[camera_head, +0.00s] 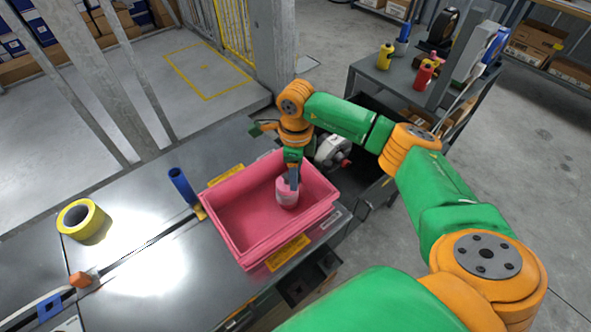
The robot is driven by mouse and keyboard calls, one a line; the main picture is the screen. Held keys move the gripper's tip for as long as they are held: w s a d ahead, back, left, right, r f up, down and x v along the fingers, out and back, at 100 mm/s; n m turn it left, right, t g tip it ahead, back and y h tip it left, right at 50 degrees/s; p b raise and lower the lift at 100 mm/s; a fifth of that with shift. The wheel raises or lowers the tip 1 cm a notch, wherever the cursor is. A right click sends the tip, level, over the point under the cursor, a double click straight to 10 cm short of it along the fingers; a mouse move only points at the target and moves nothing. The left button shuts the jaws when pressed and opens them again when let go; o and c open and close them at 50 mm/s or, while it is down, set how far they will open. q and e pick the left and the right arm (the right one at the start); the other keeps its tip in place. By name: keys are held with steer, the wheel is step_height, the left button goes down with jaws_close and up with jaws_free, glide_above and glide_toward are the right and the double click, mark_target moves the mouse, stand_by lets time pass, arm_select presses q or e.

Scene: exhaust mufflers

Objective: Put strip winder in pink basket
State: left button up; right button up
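The pink basket (226,225) stands on the grey metal bench, its open top facing up. A pale pink-and-white round piece (287,197), which may be the strip winder, is inside the basket near its right side. My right gripper (293,182) points down into the basket, with its fingers at the top of this piece. Whether the fingers are closed on it or only beside it is not clear. The piece's underside, and whether it touches the basket floor, cannot be made out. My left gripper is not in view.
A yellow tape roll (81,219) lies on the bench at left. A blue upright handle (182,186) stands just left of the basket. A white-and-red device (334,151) is behind the basket's right side. A side table (397,78) with bottles stands at back right.

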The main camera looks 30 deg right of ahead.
steer(key=shift+r, duration=0.3)
step_height(320, 180, up, 12)
steer(key=b, duration=0.1)
steer(key=shift+f, duration=0.2)
